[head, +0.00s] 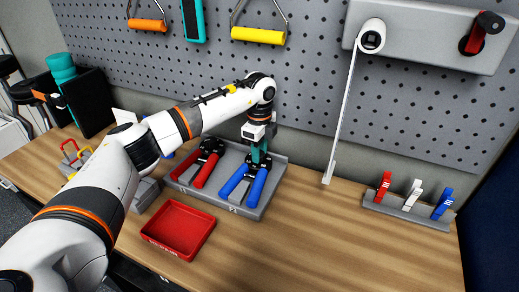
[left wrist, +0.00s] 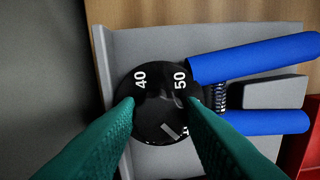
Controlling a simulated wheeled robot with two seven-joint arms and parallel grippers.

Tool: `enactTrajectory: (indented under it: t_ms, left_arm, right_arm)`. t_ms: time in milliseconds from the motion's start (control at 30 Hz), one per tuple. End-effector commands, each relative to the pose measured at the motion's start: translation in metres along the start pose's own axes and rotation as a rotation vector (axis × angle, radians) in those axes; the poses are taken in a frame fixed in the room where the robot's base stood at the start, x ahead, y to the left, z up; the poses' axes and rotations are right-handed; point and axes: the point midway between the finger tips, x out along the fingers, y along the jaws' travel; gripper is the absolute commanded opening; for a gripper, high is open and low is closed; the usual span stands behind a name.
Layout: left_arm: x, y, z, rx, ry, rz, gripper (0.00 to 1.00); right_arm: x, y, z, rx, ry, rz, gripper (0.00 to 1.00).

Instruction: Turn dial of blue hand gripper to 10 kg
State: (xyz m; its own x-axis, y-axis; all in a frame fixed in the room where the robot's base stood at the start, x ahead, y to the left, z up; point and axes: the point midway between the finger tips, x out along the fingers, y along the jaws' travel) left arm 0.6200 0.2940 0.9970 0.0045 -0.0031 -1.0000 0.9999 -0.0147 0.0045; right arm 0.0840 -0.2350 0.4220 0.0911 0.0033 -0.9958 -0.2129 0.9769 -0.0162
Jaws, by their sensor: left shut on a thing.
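The blue hand gripper (head: 258,188) lies in the right part of a grey tray (head: 238,210) on the bench. In the left wrist view its black dial (left wrist: 158,92) shows 40 at upper left and 50 at upper right. A white mark shows near the bottom, and a number beside it is mostly hidden by a finger. My left gripper (head: 257,160) reaches down over the dial, and its green fingers (left wrist: 160,106) are shut on the dial's sides. The blue handles (left wrist: 255,58) extend to the right there. My right gripper is not in view.
A red-handled hand gripper (head: 207,170) lies in the same tray, to the left. An empty red tray (head: 178,229) stands in front. A grey rack (head: 408,212) with red, white and blue clips is at right. A pegboard (head: 300,90) rises behind. The bench between is clear.

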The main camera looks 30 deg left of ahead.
Motion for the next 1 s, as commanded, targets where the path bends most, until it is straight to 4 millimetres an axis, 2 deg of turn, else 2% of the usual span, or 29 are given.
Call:
enactTrajectory:
  t_ms: [300,333,433,467,767,867,1000]
  left_arm:
    - [0.000,0.000,0.000,0.000,0.000,0.000,0.12]
    - [0.000,0.000,0.000,0.000,0.000,0.000,0.38]
    - [0.000,0.000,0.000,0.000,0.000,0.000,0.54]
    - [0.000,0.000,0.000,0.000,0.000,0.000,0.57]
    - [-0.002,0.000,0.000,0.000,0.000,0.001,0.57]
    - [-0.011,0.001,0.000,0.000,-0.001,0.003,0.57]
    - [-0.035,0.001,0.000,0.000,0.000,0.004,0.57]
  right_arm:
    - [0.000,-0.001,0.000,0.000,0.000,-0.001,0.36]
    - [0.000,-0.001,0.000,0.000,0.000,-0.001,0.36]
    - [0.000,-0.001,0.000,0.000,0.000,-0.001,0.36]
    - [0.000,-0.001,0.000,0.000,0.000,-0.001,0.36]
    - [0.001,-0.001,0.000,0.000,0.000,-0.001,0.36]
    - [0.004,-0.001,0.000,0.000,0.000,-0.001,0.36]
    - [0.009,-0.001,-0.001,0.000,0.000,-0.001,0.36]
